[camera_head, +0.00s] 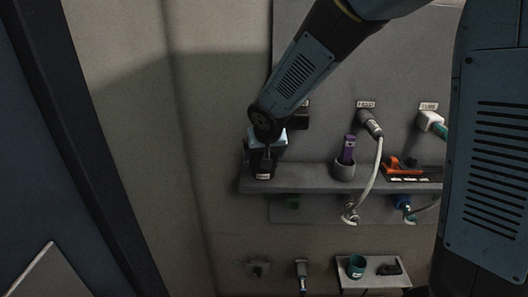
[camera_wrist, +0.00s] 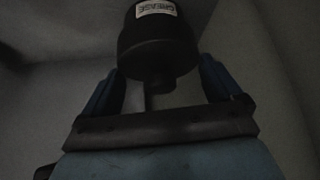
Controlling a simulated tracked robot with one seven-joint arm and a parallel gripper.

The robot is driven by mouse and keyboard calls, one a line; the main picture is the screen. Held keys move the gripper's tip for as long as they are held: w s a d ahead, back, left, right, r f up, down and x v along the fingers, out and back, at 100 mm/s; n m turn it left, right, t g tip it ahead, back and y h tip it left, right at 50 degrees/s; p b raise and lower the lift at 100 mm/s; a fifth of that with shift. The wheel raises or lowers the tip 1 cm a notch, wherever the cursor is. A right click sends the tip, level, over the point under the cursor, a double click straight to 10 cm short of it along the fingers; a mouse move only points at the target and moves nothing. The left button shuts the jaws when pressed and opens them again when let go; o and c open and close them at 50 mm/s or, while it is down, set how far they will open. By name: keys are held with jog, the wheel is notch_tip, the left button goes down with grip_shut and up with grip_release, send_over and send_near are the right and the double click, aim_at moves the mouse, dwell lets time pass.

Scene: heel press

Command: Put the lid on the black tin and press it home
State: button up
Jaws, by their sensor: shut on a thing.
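The black tin (camera_head: 261,168) stands upright at the left end of the shelf, with a pale label on its front. In the wrist view its body and label (camera_wrist: 155,9) are at the top edge. A dark round lid with a small knob (camera_wrist: 158,77) shows between the two blue fingers. My gripper (camera_wrist: 162,76) is shut on the lid, directly over the tin. In the head view my gripper (camera_head: 266,146) is small and dark above the tin. I cannot tell whether the lid is seated, because lid and tin merge in the dark.
The grey shelf (camera_head: 310,180) also bears a grey cup (camera_head: 344,171) with a purple item and an orange tool (camera_head: 397,164). Plugs with cables (camera_head: 369,123) hang on the panel to the right. Below, a small white shelf (camera_head: 367,280) holds a teal mug (camera_head: 356,266).

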jog(key=shift+f, duration=0.4)
dwell(0.9)
jog(key=o, duration=0.5)
jog(key=shift+c, duration=0.2)
jog(key=shift+r, duration=3.55)
